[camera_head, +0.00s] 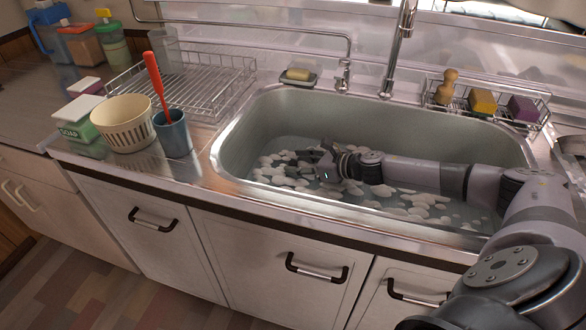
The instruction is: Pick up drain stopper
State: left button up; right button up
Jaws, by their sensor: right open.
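My right gripper (308,160) is down inside the metal sink (237,148), at its left-middle part. My right arm reaches in from the right, low across the basin. The gripper is open, with its fingers pointing left among white foam patches (275,178) on the water. I cannot make out a drain stopper; the water, the foam and my gripper cover much of the sink floor. My left gripper is not in view.
A wire rack (215,80), a cream basket (122,125) and a blue cup (172,135) with a red-handled tool (156,78) stand left of the sink. The faucet (398,40) rises behind it. A wire caddy (500,105) holds a brush and sponges at back right.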

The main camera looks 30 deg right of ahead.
grip_shut()
dwell(0.4)
jog(key=shift+r, duration=0.1)
